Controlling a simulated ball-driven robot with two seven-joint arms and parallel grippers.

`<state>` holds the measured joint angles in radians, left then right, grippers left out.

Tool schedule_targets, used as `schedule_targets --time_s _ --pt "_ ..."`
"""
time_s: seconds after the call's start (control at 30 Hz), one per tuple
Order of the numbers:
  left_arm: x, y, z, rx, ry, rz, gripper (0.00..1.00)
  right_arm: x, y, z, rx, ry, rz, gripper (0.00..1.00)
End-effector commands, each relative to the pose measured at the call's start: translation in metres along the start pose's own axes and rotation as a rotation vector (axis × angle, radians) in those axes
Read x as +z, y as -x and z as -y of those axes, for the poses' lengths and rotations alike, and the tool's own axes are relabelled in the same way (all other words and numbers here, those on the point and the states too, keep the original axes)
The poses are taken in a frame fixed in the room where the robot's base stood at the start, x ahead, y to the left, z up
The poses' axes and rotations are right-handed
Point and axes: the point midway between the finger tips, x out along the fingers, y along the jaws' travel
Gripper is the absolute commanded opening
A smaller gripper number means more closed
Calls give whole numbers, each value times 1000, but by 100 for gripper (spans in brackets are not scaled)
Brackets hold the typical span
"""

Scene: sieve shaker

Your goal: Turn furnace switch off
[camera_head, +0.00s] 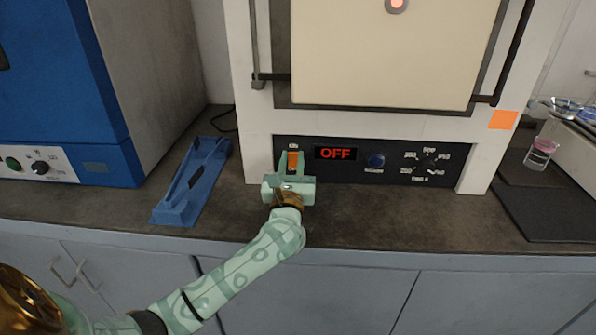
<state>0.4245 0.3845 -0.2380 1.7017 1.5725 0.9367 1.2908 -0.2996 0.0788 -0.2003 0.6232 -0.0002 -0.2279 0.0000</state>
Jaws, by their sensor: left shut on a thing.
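The furnace (255,140) stands on the counter with its cream door (390,50) closed. Its dark control panel (350,173) runs below the door. The display (335,153) shows red letters reading OFF. The orange furnace switch (293,158) is at the left end of the panel. My left gripper (291,160) is right at the panel, with its two fingers on either side of the switch, shut on it. The fingers and palm hide part of the switch. My right gripper is not in view.
A blue tray-like holder (192,180) lies on the counter at left, beside a blue machine (60,90). A beaker with pink contents (541,150) stands at right. The front counter strip is clear.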

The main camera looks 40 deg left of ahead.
Motion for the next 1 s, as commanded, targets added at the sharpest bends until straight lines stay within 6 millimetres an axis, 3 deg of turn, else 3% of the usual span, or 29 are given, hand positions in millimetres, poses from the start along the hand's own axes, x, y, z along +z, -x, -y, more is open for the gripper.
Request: schedule_targets --time_s 0.03,0.4,0.43,0.5,0.83,1.0 --pt "-9 2 1 -2 -3 6 1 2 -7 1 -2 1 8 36" --pt "-1 2 0 -1 -1 27 1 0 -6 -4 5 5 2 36" --pt "-1 2 0 -1 -1 27 32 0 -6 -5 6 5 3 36" --pt "-1 1 0 -1 -1 27 45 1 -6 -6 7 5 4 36" --pt "-1 5 0 -1 0 27 45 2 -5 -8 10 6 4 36" --pt "0 32 0 -2 2 24 45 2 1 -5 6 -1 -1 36"
